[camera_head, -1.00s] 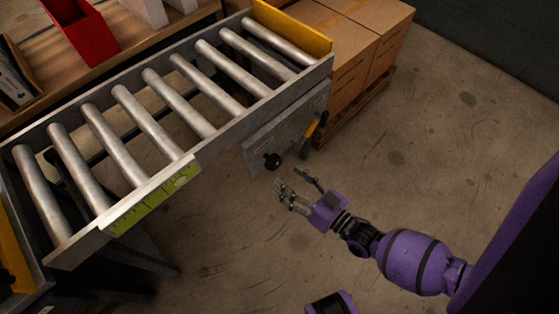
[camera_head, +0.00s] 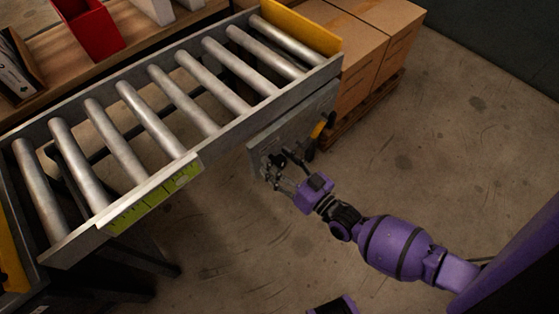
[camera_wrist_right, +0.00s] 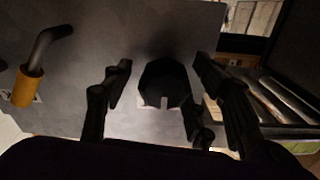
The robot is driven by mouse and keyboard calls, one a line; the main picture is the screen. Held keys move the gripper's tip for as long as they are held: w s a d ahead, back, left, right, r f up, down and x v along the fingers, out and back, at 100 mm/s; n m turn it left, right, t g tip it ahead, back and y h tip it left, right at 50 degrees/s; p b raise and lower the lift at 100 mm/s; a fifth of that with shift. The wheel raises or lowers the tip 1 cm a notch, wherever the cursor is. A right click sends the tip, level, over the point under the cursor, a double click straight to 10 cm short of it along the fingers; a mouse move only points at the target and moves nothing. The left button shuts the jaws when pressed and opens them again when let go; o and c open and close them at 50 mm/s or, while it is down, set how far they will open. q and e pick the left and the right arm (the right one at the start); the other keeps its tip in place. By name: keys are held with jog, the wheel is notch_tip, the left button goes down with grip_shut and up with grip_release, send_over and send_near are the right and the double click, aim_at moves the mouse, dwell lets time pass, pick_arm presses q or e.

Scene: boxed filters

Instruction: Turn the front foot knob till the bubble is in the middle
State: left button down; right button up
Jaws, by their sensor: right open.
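The black knob (camera_wrist_right: 165,84) sits on a grey plate (camera_wrist_right: 70,105) under the conveyor's side. It has a pale mark on its lower face in the right wrist view. In the head view the gripper largely hides the knob. My right gripper (camera_head: 281,170) is open, with its fingers on either side of the knob. I cannot tell whether they touch it. A yellow-green strip with dark marks (camera_head: 152,201) is on the conveyor's near side; no bubble can be made out on it. My left gripper is not in view.
A roller conveyor (camera_head: 222,133) runs across the left. A yellow-handled crank (camera_head: 322,126) is on the plate beside the knob, also in the right wrist view (camera_wrist_right: 28,86). Cardboard boxes (camera_head: 362,60) stand on a pallet behind. The floor (camera_head: 440,150) at right is clear.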

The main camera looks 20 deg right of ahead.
jog(key=c, duration=1.1)
jog(key=shift+n, duration=0.3)
